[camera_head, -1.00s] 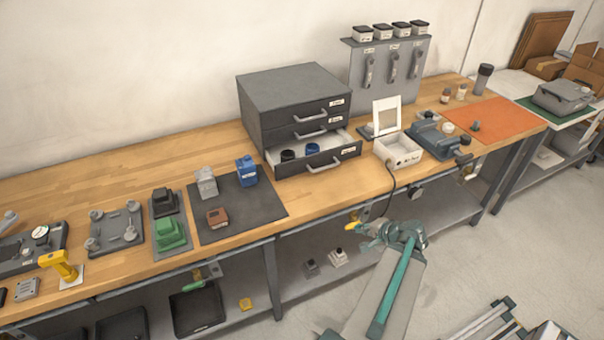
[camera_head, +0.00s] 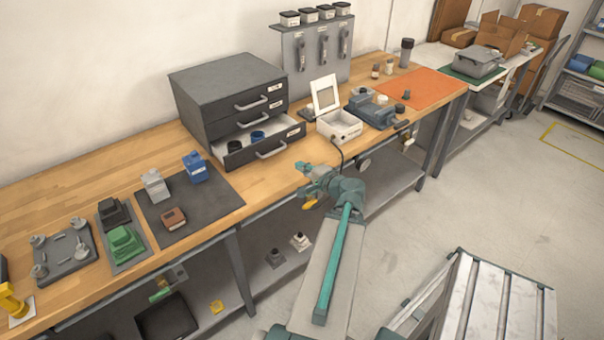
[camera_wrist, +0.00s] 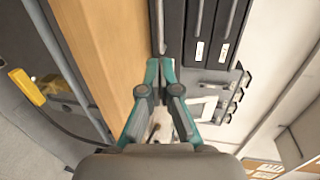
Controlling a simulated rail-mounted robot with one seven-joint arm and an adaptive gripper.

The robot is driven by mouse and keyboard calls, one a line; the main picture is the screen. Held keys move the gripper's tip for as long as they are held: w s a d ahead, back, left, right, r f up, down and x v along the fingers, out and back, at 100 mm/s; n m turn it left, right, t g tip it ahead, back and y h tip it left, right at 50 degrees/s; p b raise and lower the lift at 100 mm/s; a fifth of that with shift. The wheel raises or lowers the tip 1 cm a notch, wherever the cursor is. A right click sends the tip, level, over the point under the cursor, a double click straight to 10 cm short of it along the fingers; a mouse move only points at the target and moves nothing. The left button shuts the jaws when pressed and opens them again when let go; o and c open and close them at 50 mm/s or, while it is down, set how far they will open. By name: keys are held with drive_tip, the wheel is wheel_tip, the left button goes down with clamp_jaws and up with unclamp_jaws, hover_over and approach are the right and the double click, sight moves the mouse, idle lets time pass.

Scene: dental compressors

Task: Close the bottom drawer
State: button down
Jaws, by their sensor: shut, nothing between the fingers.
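The bottom drawer (camera_head: 238,158) of the dark grey cabinet (camera_head: 225,85) stands pulled out over the bench, with dark and blue round items visible inside. Its front has a silver handle (camera_head: 271,151) and a white label. The two drawers above it look shut. My gripper (camera_head: 299,166) is in front and to the right of the bottom drawer, near the bench's front edge. In the wrist view my gripper (camera_wrist: 160,62) has its teal fingers together and empty, pointing towards the drawer fronts, which appear sideways. I cannot tell whether the fingertips touch the drawer.
A white box (camera_head: 339,125) with a cable and a white frame (camera_head: 325,95) stand right of the drawer. A dark mat (camera_head: 212,207) with several small items lies to its left. The wooden bench edge runs below my gripper, with a lower shelf (camera_head: 390,188) underneath.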

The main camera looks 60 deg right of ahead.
sight(275, 152)
drive_tip(key=p+x, duration=0.1)
drive_tip(key=x, duration=1)
drive_tip(key=shift+w+d+r, duration=0.1)
drive_tip(key=shift+w+d, duration=0.05)
drive_tip(key=shift+w, duration=0.1)
drive_tip(key=shift+w+d+f, duration=0.15)
drive_tip(key=shift+w+f, duration=0.1)
drive_tip(key=shift+w, duration=0.3)
